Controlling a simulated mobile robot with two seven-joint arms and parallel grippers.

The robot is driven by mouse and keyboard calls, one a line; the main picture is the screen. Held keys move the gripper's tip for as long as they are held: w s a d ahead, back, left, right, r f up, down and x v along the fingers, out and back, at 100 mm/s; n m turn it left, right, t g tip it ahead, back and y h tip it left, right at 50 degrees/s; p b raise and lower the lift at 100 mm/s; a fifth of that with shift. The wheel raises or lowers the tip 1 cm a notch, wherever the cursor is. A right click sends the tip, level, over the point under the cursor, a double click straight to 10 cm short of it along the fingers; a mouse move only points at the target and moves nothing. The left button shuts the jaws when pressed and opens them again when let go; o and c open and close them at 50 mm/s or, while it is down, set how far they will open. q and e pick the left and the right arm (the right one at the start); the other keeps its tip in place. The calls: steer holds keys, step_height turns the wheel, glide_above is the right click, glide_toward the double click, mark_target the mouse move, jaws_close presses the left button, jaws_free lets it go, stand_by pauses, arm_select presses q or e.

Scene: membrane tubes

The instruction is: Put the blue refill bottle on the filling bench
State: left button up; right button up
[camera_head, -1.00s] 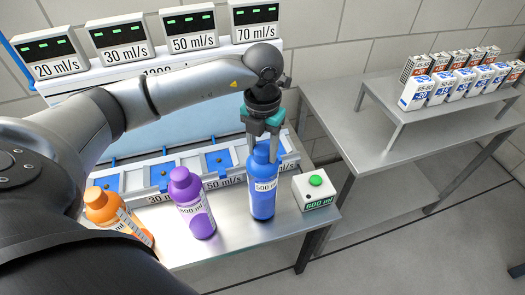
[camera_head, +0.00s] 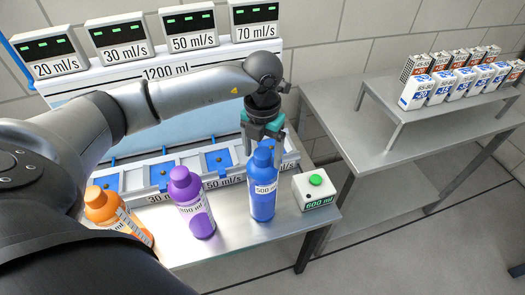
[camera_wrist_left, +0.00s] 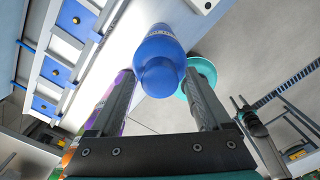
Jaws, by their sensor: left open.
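The blue refill bottle (camera_head: 262,200), labelled 500 ml, stands upright on the filling bench (camera_head: 235,245), near its front right. My left gripper (camera_head: 263,138) is open just above and behind the bottle's cap in the head view. In the left wrist view the blue bottle (camera_wrist_left: 158,55) shows between and beyond the two spread fingers, with its cap towards me. I cannot tell if a finger touches it. My right gripper is not seen in the head view.
A purple bottle (camera_head: 192,205) and an orange bottle (camera_head: 115,212) stand left of the blue one. A white box with a green button (camera_head: 315,190) stands close on its right. A metal table (camera_head: 365,140) with several cartons is at the right.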

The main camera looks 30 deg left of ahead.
arm_select(q)
step_height(320, 180, up, 12)
steer(key=shift+r, duration=0.15)
stand_by(0.3)
